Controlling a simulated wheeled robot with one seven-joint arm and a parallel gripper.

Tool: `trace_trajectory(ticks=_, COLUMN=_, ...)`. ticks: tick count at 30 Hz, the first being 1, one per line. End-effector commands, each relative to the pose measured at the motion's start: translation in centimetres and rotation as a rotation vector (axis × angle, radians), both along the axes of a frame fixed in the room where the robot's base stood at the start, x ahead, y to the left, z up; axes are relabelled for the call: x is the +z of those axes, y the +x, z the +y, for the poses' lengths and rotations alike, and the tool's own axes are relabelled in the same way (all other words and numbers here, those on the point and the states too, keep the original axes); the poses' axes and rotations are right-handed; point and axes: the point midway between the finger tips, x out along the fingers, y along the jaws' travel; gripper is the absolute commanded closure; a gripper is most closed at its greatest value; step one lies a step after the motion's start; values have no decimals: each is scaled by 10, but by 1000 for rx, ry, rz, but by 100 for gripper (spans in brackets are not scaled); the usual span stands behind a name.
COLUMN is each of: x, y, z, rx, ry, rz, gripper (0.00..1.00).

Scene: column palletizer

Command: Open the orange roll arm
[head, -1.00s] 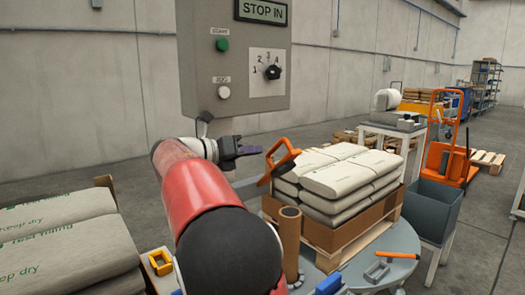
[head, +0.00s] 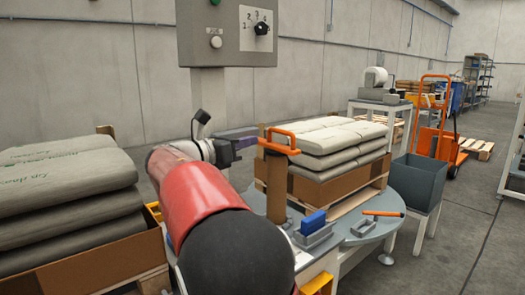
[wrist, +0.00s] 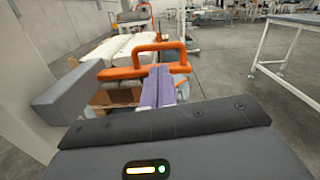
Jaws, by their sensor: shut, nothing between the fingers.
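The orange roll arm (head: 283,142) lies across the top of the brown roll (head: 276,188), in front of the stacked sacks. In the wrist view its looped orange handle (wrist: 160,47) stands up from an orange bar that runs left to right. My gripper (head: 256,140) is shut and empty, its purple fingers just left of the orange arm. In the wrist view the fingertips (wrist: 159,70) overlap the bar below the handle. I cannot tell whether they touch it.
A blue-topped block (head: 313,223) and an orange-handled tool (head: 383,213) lie at the front. A grey bin (head: 420,180) stands right. More sacks (head: 65,185) are left, with a control box (head: 225,35) above.

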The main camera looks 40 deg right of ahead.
Motion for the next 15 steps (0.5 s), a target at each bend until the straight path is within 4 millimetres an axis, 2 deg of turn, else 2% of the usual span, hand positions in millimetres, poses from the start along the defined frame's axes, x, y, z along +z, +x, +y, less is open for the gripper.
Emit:
trace_trajectory(ticks=9, x=3, y=4, z=-57, rx=-5, ry=0, rz=3, gripper=100)
trace_trajectory(ticks=15, x=5, y=6, z=-83, rx=-3, ry=0, rz=2, gripper=100)
